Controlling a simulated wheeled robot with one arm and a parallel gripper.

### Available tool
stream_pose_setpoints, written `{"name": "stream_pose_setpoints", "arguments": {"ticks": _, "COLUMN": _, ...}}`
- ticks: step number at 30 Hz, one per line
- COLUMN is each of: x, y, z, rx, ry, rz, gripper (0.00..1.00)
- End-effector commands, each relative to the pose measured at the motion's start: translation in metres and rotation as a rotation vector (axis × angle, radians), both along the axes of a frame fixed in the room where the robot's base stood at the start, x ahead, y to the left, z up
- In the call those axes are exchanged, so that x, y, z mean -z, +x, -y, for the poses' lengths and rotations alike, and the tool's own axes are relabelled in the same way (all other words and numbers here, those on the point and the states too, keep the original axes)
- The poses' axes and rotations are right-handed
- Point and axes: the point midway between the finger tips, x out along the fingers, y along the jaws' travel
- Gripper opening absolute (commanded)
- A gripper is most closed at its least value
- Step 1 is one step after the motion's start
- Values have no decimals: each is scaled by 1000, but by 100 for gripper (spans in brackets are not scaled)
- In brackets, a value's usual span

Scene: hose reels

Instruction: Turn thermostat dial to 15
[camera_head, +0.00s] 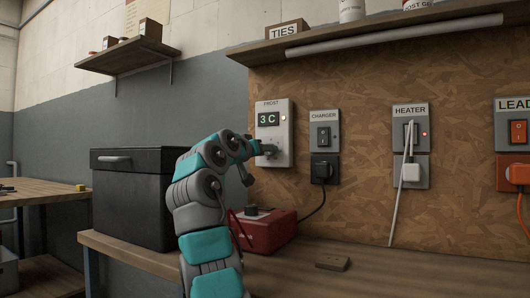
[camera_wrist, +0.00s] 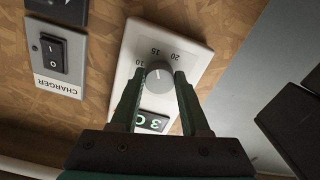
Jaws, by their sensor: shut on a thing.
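The thermostat labelled FROST (camera_head: 274,104) is a pale box on the chipboard wall, with a green display reading 3 C (camera_head: 268,119). In the wrist view its panel (camera_wrist: 197,57) appears upside down, with 10, 15 and 20 printed around a round grey dial (camera_wrist: 157,78). My gripper (camera_wrist: 160,73) has one finger on each side of the dial and is shut on it. In the head view my gripper (camera_head: 267,149) is at the lower part of the thermostat and hides the dial. The dial's pointer is too small to read.
The charger switch (camera_head: 324,130) and heater switch (camera_head: 410,133) are to the right, with plugs and cables below. A red box (camera_head: 265,232) and a dark chest (camera_head: 134,205) stand on the bench (camera_head: 390,272). A shelf (camera_head: 375,36) is above.

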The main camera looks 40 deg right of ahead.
Motion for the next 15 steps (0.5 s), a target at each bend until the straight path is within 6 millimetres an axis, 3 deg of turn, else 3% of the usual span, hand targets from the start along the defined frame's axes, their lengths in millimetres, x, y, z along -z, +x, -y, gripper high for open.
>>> {"name": "stream_pose_setpoints", "arguments": {"ticks": 2, "x": 1, "y": 0, "z": 1, "rx": 1, "ry": 1, "rz": -2, "gripper": 0}}
{"name": "stream_pose_setpoints", "arguments": {"ticks": 3, "x": 1, "y": 0, "z": 1, "rx": 1, "ry": 1, "rz": -2, "gripper": 50}}
{"name": "stream_pose_setpoints", "arguments": {"ticks": 10, "x": 0, "y": 0, "z": 0, "rx": 1, "ry": -1, "rz": -1, "gripper": 76}}
{"name": "stream_pose_setpoints", "arguments": {"ticks": 15, "x": 0, "y": 0, "z": 0, "rx": 0, "ry": 0, "rz": -1, "gripper": 76}}
